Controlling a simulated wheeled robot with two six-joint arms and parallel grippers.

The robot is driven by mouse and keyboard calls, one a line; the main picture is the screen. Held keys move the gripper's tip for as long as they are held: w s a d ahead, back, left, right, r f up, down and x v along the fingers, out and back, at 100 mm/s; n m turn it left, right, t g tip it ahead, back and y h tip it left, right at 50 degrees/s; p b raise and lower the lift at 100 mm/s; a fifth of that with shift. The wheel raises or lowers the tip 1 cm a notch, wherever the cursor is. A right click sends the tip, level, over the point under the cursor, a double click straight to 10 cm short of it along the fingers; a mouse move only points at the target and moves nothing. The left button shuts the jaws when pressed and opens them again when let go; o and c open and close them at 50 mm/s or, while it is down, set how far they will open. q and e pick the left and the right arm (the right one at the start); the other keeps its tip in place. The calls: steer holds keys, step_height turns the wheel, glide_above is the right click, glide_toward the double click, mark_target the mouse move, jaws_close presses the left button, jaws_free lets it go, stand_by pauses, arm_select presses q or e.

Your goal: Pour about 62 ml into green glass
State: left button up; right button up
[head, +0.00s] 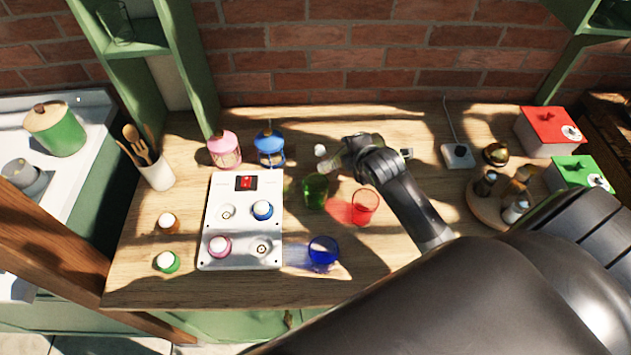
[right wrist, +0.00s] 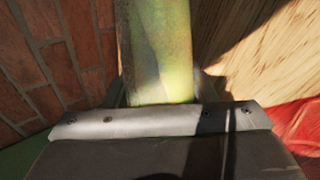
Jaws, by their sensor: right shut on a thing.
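The green glass (head: 316,190) stands upright on the wooden table, left of the red glass (head: 364,207). My right gripper (head: 345,160) is shut on a pale translucent vessel (head: 332,163), just behind and above the green glass. The vessel looks tilted, with its white end (head: 320,150) toward the left. In the right wrist view the vessel (right wrist: 157,50) shows as a greenish translucent body between the jaws. My gripper covers part of it. I cannot tell whether liquid is flowing or how full the green glass is. My left gripper is not in view.
A blue glass (head: 322,250) stands in front. A white panel (head: 240,240) with several knobs lies to the left, with pink (head: 225,152) and blue (head: 270,149) canisters behind it. A round tray (head: 484,205) with small jars stands right. A brick wall (head: 340,60) closes the back.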

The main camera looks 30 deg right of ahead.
steer(key=shift+r, duration=0.35)
stand_by(0.3)
steer(key=shift+w+d+r+n+h+p, duration=0.1)
steer(key=shift+d+r+n+h+p, duration=0.1)
steer(key=shift+d+n+h+p, duration=0.15)
stand_by(0.6)
steer(key=shift+r+h+p, duration=0.25)
steer(key=shift+r+p, duration=0.05)
stand_by(1.5)
step_height(320, 180, down, 2)
steer(key=shift+f+y+b, duration=0.1)
steer(key=shift+y+b, duration=0.5)
steer(key=shift+b, duration=0.5)
steer(key=shift+d+r+m+y+p, duration=0.3)
steer(key=shift+r+m+y+p, duration=0.1)
steer(key=shift+m, duration=0.15)
steer(key=shift+d+f+y, duration=0.15)
steer(key=shift+y, duration=0.15)
steer(key=shift+a+f+m+g, duration=0.2)
steer(key=shift+a+m+g, duration=0.05)
steer(key=shift+m+g, duration=0.05)
steer(key=shift+y, duration=0.3)
